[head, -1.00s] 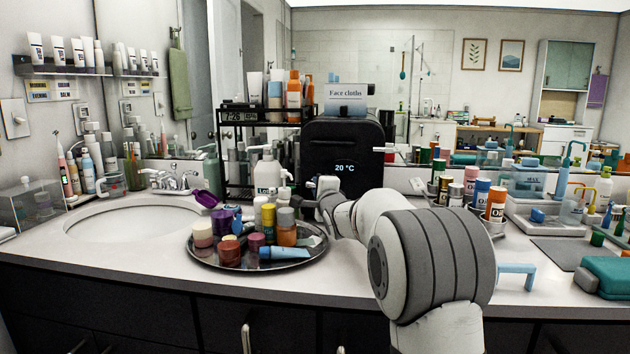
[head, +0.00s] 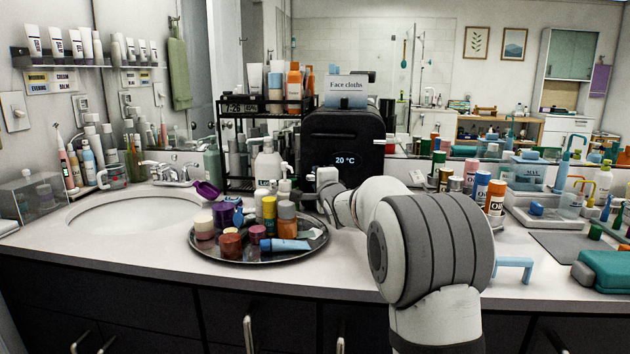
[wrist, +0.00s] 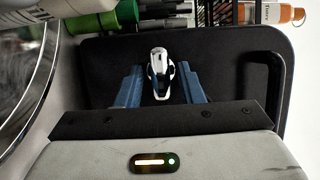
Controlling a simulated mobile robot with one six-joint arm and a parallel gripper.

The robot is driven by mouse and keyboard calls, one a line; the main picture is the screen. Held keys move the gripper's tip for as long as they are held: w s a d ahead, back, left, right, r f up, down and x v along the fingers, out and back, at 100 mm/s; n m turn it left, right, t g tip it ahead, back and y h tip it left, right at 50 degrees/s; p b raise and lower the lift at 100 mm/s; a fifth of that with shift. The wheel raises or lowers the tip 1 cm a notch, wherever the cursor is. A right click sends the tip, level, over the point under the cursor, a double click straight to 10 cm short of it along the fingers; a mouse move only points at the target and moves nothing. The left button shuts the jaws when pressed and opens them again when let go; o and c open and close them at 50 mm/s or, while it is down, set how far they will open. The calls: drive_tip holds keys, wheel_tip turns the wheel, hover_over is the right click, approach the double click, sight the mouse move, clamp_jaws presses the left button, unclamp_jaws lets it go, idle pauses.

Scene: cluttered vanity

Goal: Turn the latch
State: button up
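The latch (wrist: 157,80) is a small chrome and black piece on the dark face of the black box (wrist: 235,70) in the wrist view. My gripper (wrist: 158,68) has its two blue fingers apart, one on each side of the latch, with a gap on both sides. Whether the fingertips touch the box face is unclear. In the head view the black box (head: 345,130) stands at the back of the counter and shows "20 °C". My arm (head: 430,250) reaches to its lower front and hides the latch there.
A round metal tray (head: 300,252) with several jars and tubes sits left of my arm. A black rack (head: 230,185) and a white pump bottle (head: 267,165) stand left of the box. Several cans and bottles (head: 480,188) stand to the right. A face-cloths sign (head: 346,86) tops the box.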

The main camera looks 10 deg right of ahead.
drive_tip(key=shift+o, duration=0.4)
drive_tip(key=shift+s, duration=0.1)
drive_tip(key=s, duration=0.7)
drive_tip(key=shift+s+d+p, duration=0.3)
drive_tip(key=shift+p, duration=0.15)
